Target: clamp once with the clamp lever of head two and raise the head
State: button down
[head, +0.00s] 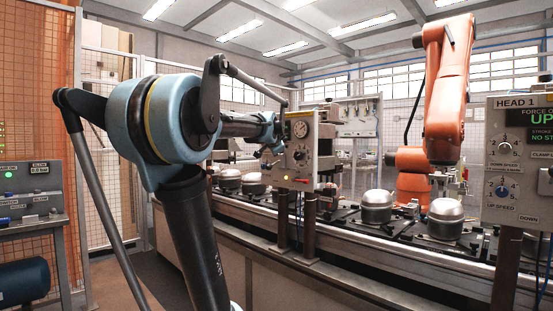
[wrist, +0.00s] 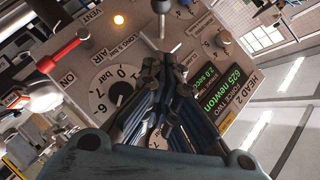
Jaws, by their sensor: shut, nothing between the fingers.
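The panel of head two (wrist: 90,40) fills much of the wrist view, seen tilted.
A red-handled lever (wrist: 62,52) and a round dial (wrist: 117,88) are on the panel near my fingers. The head one panel (head: 515,200) stands at right. Silver compressors (head: 377,207) sit along the conveyor, with an orange robot arm (head: 447,85) behind.

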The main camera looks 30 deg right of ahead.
jog(key=shift+v, duration=2.9)
jog(key=shift+r, duration=0.1)
jog(key=s+a+f+n+g+y, duration=0.15)
jog(key=a+f+n, duration=0.25)
jog(key=a+f, duration=0.45)
jog(key=s+a+f+n+g+y, duration=0.1)
jog(key=s+a+f+n+y, duration=0.15)
jog(key=a+f, duration=0.6)
jog(key=s+a+f+n+g+y, duration=0.1)
jog(key=s+a+f+n+y, duration=0.2)
jog(key=a+f, duration=0.55)
jog(key=s+a+f+n+g, duration=0.2)
jog(key=s+a+f+n, duration=0.3)
jog(key=s+f, duration=0.4)
jog(key=s+a+f+n+g+y, duration=0.1)
jog(key=s+a+f+n+g, duration=0.2)
jog(key=s+f, duration=0.6)
notch_tip(320, 180, down, 4)
jog(key=a+n, duration=0.2)
jog(key=shift+a+f+g, duration=0.15)
jog(key=shift+a+g, duration=0.15)
jog(key=shift+g, duration=0.05)
jog(key=shift+s, duration=0.15)
